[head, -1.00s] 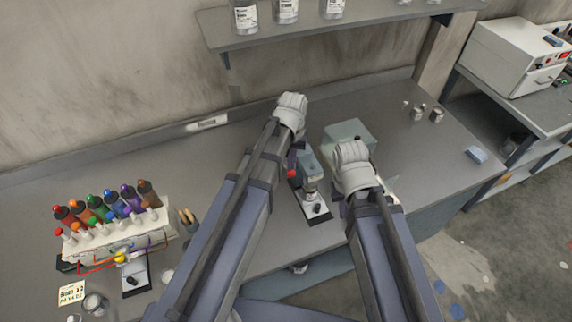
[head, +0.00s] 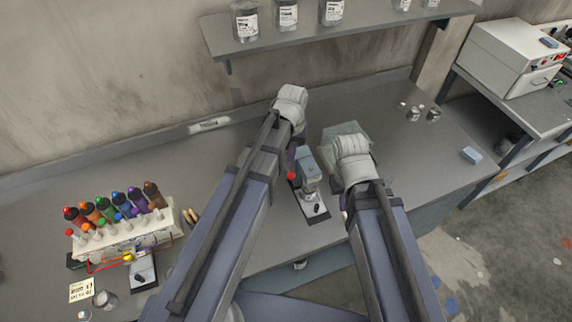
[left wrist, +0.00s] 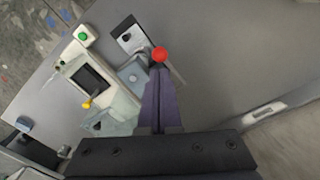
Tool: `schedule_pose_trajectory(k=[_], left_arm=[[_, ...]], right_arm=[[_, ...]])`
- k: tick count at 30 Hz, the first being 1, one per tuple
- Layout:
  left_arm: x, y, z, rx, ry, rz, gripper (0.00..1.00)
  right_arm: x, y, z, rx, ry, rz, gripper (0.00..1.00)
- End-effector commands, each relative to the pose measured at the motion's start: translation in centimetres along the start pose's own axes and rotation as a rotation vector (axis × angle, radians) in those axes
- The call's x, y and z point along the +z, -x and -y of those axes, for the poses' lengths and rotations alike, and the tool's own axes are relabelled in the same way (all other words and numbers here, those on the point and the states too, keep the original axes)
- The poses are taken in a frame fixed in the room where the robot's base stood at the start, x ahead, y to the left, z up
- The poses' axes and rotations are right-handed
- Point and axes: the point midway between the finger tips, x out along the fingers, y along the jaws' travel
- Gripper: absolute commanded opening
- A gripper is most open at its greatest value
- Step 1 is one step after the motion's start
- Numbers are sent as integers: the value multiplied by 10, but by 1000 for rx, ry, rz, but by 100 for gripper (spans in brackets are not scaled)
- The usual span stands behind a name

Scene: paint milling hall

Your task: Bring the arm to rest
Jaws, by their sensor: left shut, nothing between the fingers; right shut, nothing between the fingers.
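My left gripper (head: 291,158) hangs from the white wrist at the end of my left arm, over the middle of the bench. The left wrist view shows its purple fingers (left wrist: 160,92) together, with nothing between them. The tips are close to a red knob (head: 291,176) on a small stand with a black-and-white base (head: 315,211); the knob also shows in the left wrist view (left wrist: 160,55). I cannot tell whether they touch. My right arm reaches in beside it, its white wrist (head: 353,158) in front of a pale greenish box (head: 345,132).
A rack (head: 125,232) with several coloured bottles stands at the left of the bench. Small metal cups (head: 433,115) and a blue block (head: 471,155) are at the right. A shelf (head: 330,30) with jars hangs above. The back middle of the bench is mostly clear.

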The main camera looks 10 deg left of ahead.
Motion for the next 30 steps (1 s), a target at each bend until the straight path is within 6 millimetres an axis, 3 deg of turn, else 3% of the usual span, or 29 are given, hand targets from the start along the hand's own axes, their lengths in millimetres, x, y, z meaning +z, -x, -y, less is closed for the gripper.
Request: schedule_pose_trajectory(k=[5, 8, 21, 30], left_arm=[[0, -1, 0, 0, 0, 0, 0], [7, -13, -3, -3, -14, 2, 0], [94, -131, -35, -66, -252, 25, 0], [135, -179, -44, -99, -376, 36, 0]], right_arm=[[0, -1, 0, 0, 3, 3, 0], [0, -13, 1, 0, 3, 2, 0], [-8, -130, 12, 2, 9, 0, 0], [-11, -179, 16, 3, 12, -1, 0]])
